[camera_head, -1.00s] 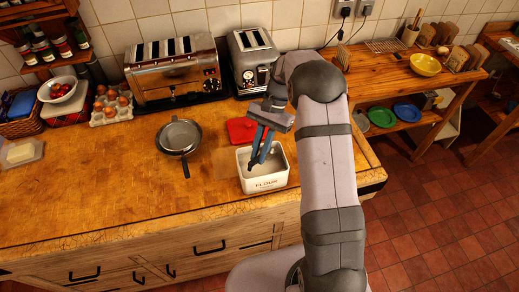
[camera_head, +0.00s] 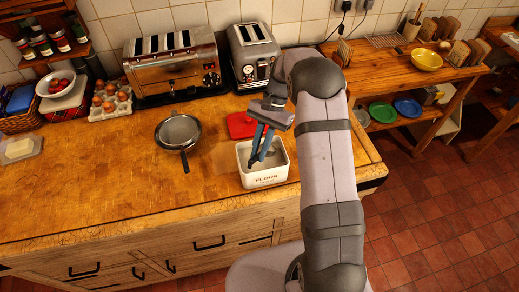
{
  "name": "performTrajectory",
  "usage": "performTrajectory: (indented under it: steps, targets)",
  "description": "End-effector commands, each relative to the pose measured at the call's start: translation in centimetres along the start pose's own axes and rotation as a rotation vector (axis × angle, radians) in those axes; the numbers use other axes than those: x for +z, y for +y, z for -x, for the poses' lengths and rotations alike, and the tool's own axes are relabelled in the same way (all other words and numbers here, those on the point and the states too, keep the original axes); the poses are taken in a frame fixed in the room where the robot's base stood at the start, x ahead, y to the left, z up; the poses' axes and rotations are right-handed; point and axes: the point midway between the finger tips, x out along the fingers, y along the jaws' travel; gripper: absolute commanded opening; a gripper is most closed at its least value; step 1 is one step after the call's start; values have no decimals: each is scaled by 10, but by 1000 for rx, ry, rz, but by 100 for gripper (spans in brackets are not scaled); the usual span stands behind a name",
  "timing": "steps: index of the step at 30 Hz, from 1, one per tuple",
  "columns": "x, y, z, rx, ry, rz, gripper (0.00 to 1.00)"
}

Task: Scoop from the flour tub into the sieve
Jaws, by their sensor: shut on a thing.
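The flour tub (camera_head: 264,179) is a white, square, open box with red lettering, near the front edge of the wooden counter. My gripper (camera_head: 260,152) points down over the tub, its fingertips at or inside the opening. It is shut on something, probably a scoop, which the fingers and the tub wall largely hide. The sieve (camera_head: 178,131) is a round, dark mesh bowl with a handle toward the front. It sits on the counter to the left of the tub and looks empty.
A red lid (camera_head: 241,124) lies just behind the tub. Two toasters (camera_head: 174,75) stand at the back against the tiles. An egg carton (camera_head: 110,105) sits at the back left. The counter between sieve and tub and to the left front is clear.

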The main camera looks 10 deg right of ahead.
Motion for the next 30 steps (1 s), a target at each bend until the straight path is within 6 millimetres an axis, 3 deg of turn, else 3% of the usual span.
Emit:
performTrajectory:
  steps: [30]
  targets:
    - [41,0,72,-1,1,0,0]
